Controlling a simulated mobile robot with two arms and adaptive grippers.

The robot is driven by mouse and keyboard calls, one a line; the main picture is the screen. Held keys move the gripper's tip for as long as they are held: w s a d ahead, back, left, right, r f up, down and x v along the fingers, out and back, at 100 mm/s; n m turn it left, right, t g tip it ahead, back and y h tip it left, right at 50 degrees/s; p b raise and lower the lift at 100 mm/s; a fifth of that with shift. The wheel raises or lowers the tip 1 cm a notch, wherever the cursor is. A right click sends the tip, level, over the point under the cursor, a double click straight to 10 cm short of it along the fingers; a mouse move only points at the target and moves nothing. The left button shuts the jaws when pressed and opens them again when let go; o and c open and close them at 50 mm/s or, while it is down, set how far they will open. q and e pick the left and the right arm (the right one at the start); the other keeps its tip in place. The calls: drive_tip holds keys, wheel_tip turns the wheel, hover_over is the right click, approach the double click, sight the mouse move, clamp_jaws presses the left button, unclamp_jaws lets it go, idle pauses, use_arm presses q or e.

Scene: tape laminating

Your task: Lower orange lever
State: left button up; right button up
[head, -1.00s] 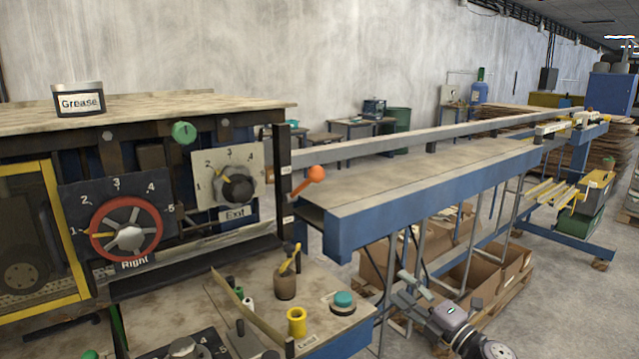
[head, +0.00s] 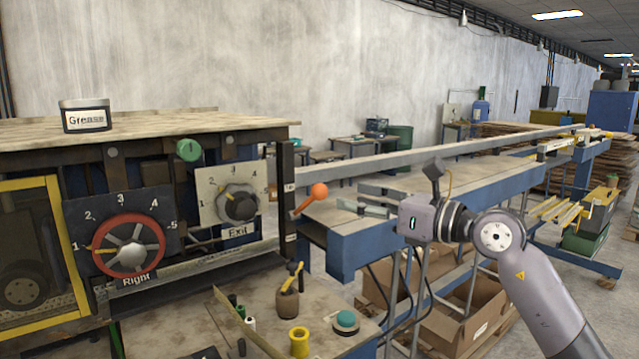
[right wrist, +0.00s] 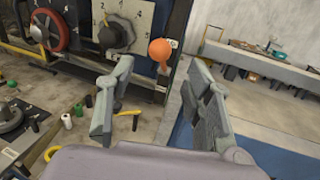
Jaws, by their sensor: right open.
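The orange lever (head: 319,190) is a round orange ball on a short shaft, standing out up and to the right from the dark post at the machine's right end. My right gripper (head: 350,200) is open and empty, to the right of the lever's ball and apart from it, fingers pointing left toward it. In the right wrist view the lever's ball (right wrist: 160,49) shows beyond the fingertips, between the two open fingers (right wrist: 160,85). My left gripper is not in view.
The Exit dial (head: 238,203) and the red Right wheel (head: 129,245) are on the panel left of the lever. A small table below holds a brown pot (head: 287,304), a yellow spool (head: 299,342) and a teal-topped item (head: 345,319). A blue-sided conveyor (head: 365,245) runs right.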

sight(326, 192)
drive_tip(key=p+x, duration=0.2)
drive_tip(key=x, duration=0.6)
drive_tip(key=shift+r, duration=0.1)
drive_tip(key=shift+w+a+p, duration=0.3)
drive_tip(key=shift+w+a, duration=0.15)
drive_tip(key=shift+c, duration=0.2)
clamp_jaws()
